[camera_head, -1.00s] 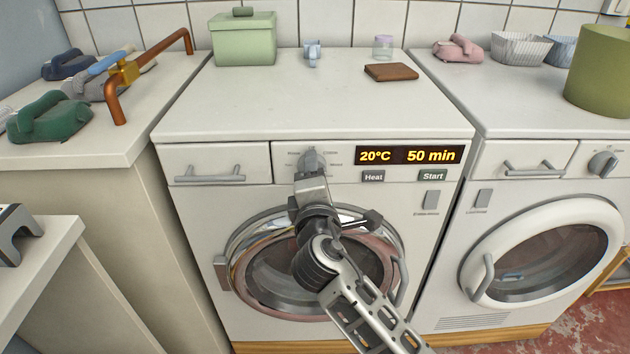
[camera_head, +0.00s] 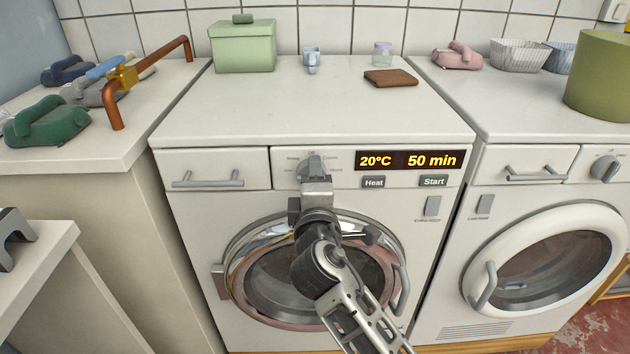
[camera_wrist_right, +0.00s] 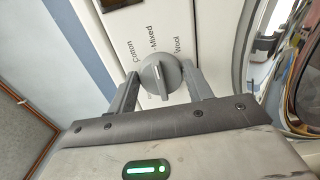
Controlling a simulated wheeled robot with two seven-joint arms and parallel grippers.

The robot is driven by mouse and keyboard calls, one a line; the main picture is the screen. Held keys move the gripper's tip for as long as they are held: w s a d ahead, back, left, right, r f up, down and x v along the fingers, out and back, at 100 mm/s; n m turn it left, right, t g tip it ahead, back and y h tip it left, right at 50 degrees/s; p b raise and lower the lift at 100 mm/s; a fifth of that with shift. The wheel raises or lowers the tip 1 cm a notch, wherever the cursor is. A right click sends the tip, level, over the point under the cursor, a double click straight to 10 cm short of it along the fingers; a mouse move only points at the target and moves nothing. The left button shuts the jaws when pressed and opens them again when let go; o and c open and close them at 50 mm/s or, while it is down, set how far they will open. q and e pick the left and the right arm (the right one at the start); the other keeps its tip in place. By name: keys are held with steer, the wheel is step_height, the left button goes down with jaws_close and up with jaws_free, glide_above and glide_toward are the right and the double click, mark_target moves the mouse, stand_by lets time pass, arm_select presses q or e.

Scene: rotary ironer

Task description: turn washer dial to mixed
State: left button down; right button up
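The washer dial (camera_head: 313,166) is a round grey knob with a raised ridge on the middle washer's front panel, left of the display (camera_head: 407,160). In the right wrist view the dial (camera_wrist_right: 161,78) shows close up, with the labels Cotton, Mixed (camera_wrist_right: 152,40) and Wool around it. Its ridge runs roughly toward Mixed. My right gripper (camera_head: 316,183) is at the dial from below. In the wrist view its two fingers (camera_wrist_right: 160,82) stand spread on either side of the dial; whether they touch it is unclear.
The display reads 20°C and 50 min, above the Heat (camera_head: 374,182) and Start (camera_head: 433,181) buttons. A drawer handle (camera_head: 208,183) is left of the dial. The round door (camera_head: 270,285) is below, behind my right arm. A second washer (camera_head: 545,255) stands to the right.

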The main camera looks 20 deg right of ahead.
steer(key=o, duration=0.4)
steer(key=shift+c, duration=0.2)
